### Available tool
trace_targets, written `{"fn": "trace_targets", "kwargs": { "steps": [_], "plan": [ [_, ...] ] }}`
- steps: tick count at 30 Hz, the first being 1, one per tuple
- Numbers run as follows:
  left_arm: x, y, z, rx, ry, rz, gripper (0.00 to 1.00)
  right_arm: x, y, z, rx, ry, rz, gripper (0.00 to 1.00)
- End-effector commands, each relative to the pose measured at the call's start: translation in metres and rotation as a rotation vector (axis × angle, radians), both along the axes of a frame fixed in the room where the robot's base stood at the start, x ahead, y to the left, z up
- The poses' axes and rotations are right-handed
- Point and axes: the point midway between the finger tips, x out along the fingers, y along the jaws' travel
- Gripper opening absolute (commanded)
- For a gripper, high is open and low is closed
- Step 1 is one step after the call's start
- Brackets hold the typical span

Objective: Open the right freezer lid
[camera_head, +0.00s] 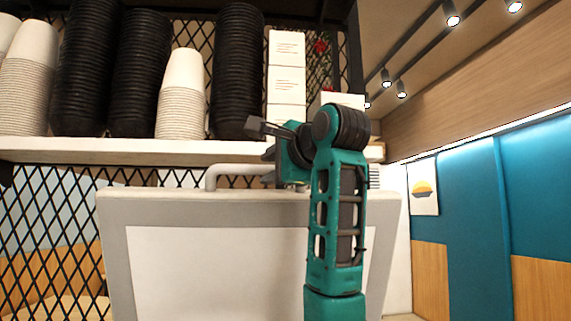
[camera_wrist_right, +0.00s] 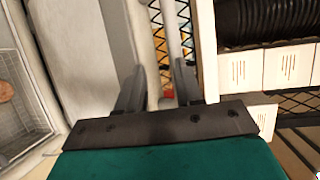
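The freezer lid (camera_head: 112,235) stands raised, close to upright, with its pale inner panel facing me in the head view. Its light tubular handle (camera_head: 238,169) shows along the lid's top edge. My right arm reaches up in front of the lid's right part. My right gripper (camera_head: 262,128) is at the top edge, with its fingers pointing left above the handle. In the right wrist view the gripper's two dark fingers (camera_wrist_right: 158,88) are apart, with a grey bar (camera_wrist_right: 171,35) seen between them; I see no finger clearly touching it. My left gripper is not in view.
A white shelf (camera_head: 130,150) behind the lid's top carries stacked black bowls (camera_head: 238,70), paper cups (camera_head: 181,95) and white boxes (camera_head: 286,85), close to my right gripper. A wire basket (camera_wrist_right: 20,95) shows at left in the wrist view.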

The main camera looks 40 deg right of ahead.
Motion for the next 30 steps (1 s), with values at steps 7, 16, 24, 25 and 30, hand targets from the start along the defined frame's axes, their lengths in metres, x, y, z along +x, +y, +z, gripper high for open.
{"fn": "trace_targets", "kwargs": {
  "steps": [7,16,24,25,30],
  "plan": [
    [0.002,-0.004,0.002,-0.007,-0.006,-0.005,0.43,-0.045,0.008,0.005,-0.001,-0.002,0.002,0.36],
    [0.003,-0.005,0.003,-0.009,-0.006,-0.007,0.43,-0.059,0.01,0.007,-0.001,0.001,0.001,0.36],
    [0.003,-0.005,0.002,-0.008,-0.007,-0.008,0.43,-0.058,0.009,0.007,0.0,0.001,0.001,0.36],
    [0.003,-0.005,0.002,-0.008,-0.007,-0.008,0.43,-0.058,0.009,0.007,-0.001,0.001,0.001,0.36],
    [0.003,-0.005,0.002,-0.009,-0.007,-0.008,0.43,-0.058,0.009,0.007,-0.001,0.001,0.001,0.36]
  ]
}}
